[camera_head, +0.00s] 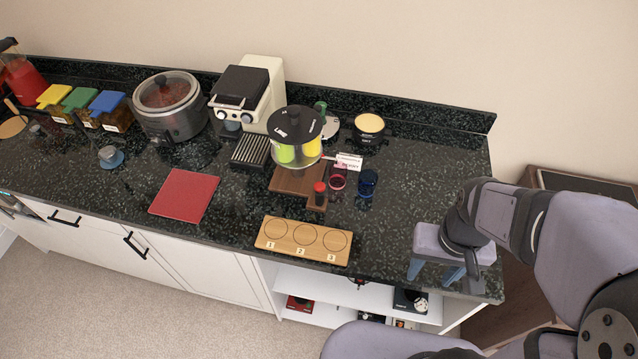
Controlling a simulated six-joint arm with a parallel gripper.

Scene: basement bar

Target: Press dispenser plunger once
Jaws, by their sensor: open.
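A dispenser with a clear drum (313,149) and a round black lid (295,118) stands near the middle of the counter on a brown wooden base (291,184). Green and yellow contents show inside. Lettering is on the lid, one word seemingly "Lime". A small red-topped part (320,187) stands on the front of the wooden base; I cannot tell whether it is the plunger. My gripper (443,274) is at the right front of the counter, fingers pointing down, open and empty. It is well to the right of the dispenser and apart from it.
A red cup (338,179) and blue cup (367,183) stand right of the dispenser, beside a small label card (349,161). A numbered wooden board (303,240) lies in front. A coffee machine (262,92), steel pot (170,105) and red mat (184,195) are left.

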